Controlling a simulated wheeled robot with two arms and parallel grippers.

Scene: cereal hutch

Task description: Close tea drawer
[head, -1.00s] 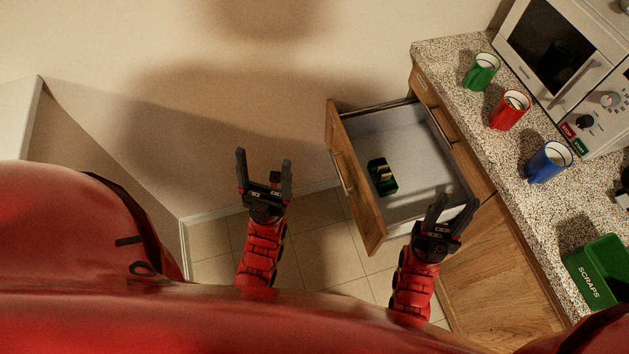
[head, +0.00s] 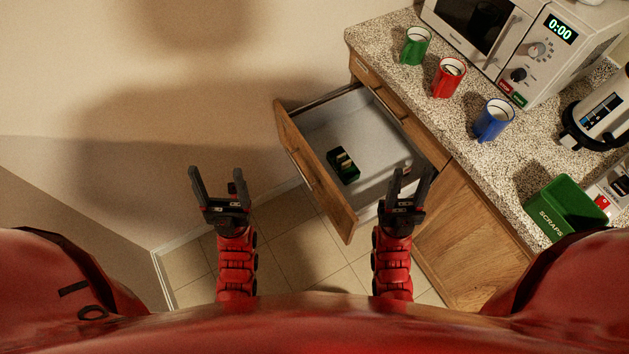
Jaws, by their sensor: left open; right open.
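The tea drawer (head: 318,185) stands pulled out from the wooden cabinet, its front panel facing left toward the wall side. A small dark green box (head: 345,177) with pale items lies inside it. The drawer handle (head: 304,172) is on the outer side of the front. My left gripper (head: 216,180) is open and empty, left of the drawer front and apart from it. My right gripper (head: 410,182) is open and empty, over the near right part of the drawer in the picture; I cannot tell whether it touches the drawer.
The speckled counter (head: 430,120) holds a green mug (head: 415,47), a red mug (head: 448,79), a blue mug (head: 492,121), a microwave (head: 545,50), a kettle (head: 597,117) and a green scraps bin (head: 560,210). Tiled floor (head: 290,240) lies free left of the drawer.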

